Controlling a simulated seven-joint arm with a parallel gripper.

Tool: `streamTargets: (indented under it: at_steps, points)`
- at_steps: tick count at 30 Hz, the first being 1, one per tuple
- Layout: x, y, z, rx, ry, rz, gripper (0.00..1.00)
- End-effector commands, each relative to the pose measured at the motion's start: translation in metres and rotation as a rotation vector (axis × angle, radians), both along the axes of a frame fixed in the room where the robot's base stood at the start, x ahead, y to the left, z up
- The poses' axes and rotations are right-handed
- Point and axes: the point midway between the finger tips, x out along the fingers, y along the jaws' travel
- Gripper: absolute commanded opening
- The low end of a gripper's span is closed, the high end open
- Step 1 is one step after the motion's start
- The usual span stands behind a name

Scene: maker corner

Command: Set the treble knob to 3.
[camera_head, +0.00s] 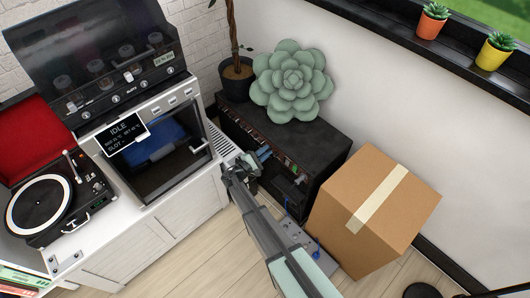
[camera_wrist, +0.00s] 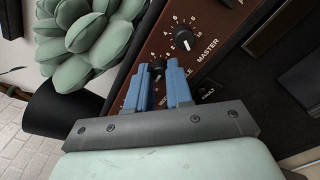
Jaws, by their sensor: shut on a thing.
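A brown control panel (camera_wrist: 215,28) with dial knobs runs along the amplifier. In the wrist view, my gripper (camera_wrist: 158,66) has its two blue fingers on either side of a small dark knob (camera_wrist: 157,74) and is shut on it. The fingers cover most of this knob's scale and label, so I cannot read its name or setting. The knob marked MASTER (camera_wrist: 184,40) is just to the right, apart from the fingers. In the head view, my gripper (camera_head: 250,163) is at the front of the black amplifier cabinet (camera_head: 305,142); the knobs are too small to read there.
A pale green succulent-shaped cushion (camera_head: 290,80) and a potted plant (camera_head: 237,75) stand on the cabinet. A cardboard box (camera_head: 375,210) is close on the right. A white counter with a turntable (camera_head: 55,200) and a display-fronted machine (camera_head: 160,145) is on the left.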

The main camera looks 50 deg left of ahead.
Motion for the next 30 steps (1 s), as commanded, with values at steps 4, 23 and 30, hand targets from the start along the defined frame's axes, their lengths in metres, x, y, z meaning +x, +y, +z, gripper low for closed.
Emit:
streamTargets:
  at_steps: [4,23,30]
  points:
    - [-0.0006,-0.0002,-0.0007,0.136,0.0,0.0,0.0]
    - [-0.0008,-0.0003,-0.0014,0.533,0.0,0.0,0.0]
    - [-0.0009,-0.0002,-0.0014,0.57,0.0,0.0,0.0]
